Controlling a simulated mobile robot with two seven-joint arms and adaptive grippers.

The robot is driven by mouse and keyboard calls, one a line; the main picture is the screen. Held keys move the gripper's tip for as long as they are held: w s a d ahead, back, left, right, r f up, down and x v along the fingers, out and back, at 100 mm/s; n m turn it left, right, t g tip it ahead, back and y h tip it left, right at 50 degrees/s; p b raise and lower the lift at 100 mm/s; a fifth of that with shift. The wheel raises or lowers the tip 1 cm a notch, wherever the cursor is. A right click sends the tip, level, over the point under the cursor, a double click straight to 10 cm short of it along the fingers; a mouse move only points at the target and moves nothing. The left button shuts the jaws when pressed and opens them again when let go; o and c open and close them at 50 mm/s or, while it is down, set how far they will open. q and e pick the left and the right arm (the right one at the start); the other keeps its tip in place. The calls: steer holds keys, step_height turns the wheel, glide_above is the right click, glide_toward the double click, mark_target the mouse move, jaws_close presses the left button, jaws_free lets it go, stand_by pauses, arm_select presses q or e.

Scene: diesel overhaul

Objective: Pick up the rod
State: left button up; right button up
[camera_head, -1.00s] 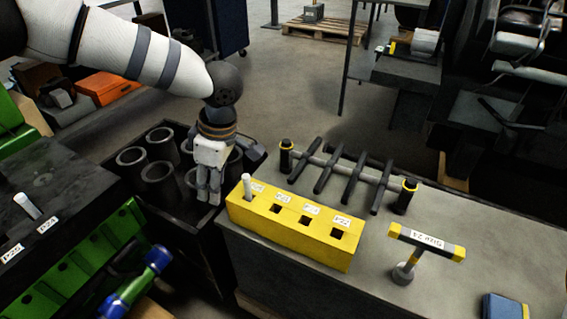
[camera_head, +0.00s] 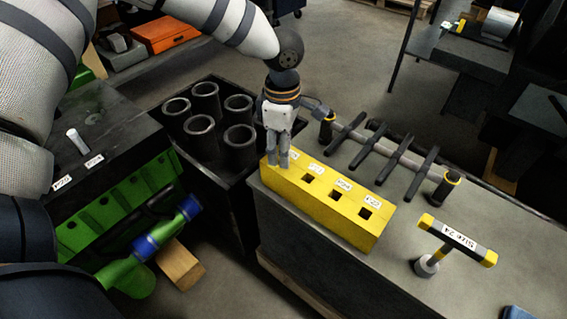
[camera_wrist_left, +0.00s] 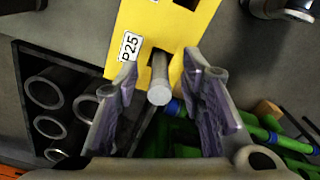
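A light grey rod (camera_wrist_left: 159,80) stands in the yellow block (camera_head: 318,213) at its left end, beside a label reading P25 in the left wrist view. In the head view my left gripper (camera_head: 278,164) is over that end and hides the rod. In the wrist view my left gripper (camera_wrist_left: 161,72) is open, with one finger on each side of the rod and gaps between. The block's other square holes look empty. A second short white rod (camera_head: 77,141) stands on the dark table top at the left. My right gripper is not in view.
A dark crate with several upright cylinders (camera_head: 239,147) stands left of the block. A shaft with crossbars (camera_head: 387,150) lies behind it. A yellow and black T-handled tool (camera_head: 455,240) stands at the right. The green engine part (camera_head: 110,215) is at the left.

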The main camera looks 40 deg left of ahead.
arm_select(q)
jaws_close()
steer(key=shift+r, duration=0.1)
